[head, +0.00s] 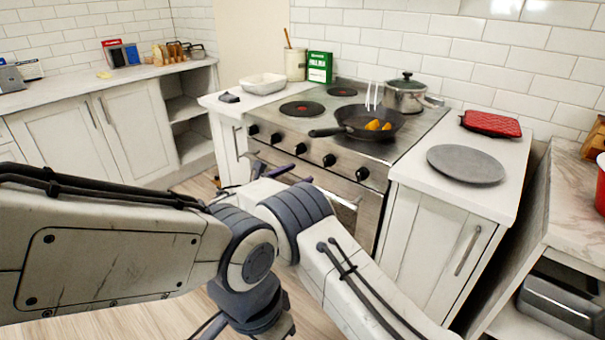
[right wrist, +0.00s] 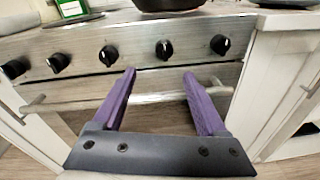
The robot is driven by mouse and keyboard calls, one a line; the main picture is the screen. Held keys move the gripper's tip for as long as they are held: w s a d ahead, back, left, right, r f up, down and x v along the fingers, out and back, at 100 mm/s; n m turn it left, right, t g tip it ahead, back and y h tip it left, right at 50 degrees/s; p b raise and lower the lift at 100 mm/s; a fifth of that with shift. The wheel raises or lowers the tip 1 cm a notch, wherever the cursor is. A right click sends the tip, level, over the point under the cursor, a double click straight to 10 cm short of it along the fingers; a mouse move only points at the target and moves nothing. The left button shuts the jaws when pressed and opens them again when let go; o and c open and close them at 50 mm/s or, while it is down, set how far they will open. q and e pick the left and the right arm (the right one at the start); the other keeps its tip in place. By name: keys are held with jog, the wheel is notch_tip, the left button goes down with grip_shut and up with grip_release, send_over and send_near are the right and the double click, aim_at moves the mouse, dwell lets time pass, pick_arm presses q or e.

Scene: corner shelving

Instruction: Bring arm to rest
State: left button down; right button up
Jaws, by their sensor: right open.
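My right gripper (head: 278,168) is in front of the stove (head: 345,185), partly hidden behind my own arm links in the head view. In the right wrist view its two purple fingers (right wrist: 159,76) stand apart with nothing between them. They point at the oven front, below the row of black knobs (right wrist: 163,50). The oven handle (right wrist: 165,95) passes behind the fingers; whether they touch it I cannot tell. My left gripper cannot be made out in the head view.
A black pan (head: 368,122) with yellow-orange food and a lidded pot (head: 405,95) stand on the stove. A grey round plate (head: 466,164) and a red item (head: 490,123) lie on the right counter. Cabinets (head: 445,245) flank the oven. Some floor shows at lower left.

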jog(key=shift+d, duration=0.25)
jog(key=s+d+m+g+y, duration=0.2)
jog(key=s+m+g+y, duration=0.3)
jog(key=s, duration=1)
jog(key=s+d+r+m+g+y, duration=0.1)
jog(key=s+d+m+g+y, duration=0.45)
jog(key=s, duration=1.05)
jog(key=s+m+g+y, duration=0.2)
jog(key=s+m, duration=0.6)
jog(key=s, duration=0.7)
notch_tip(320, 180, up, 15)
jog(key=p, duration=1.5)
jog(key=shift+s+a, duration=0.2)
jog(key=shift+s, duration=0.05)
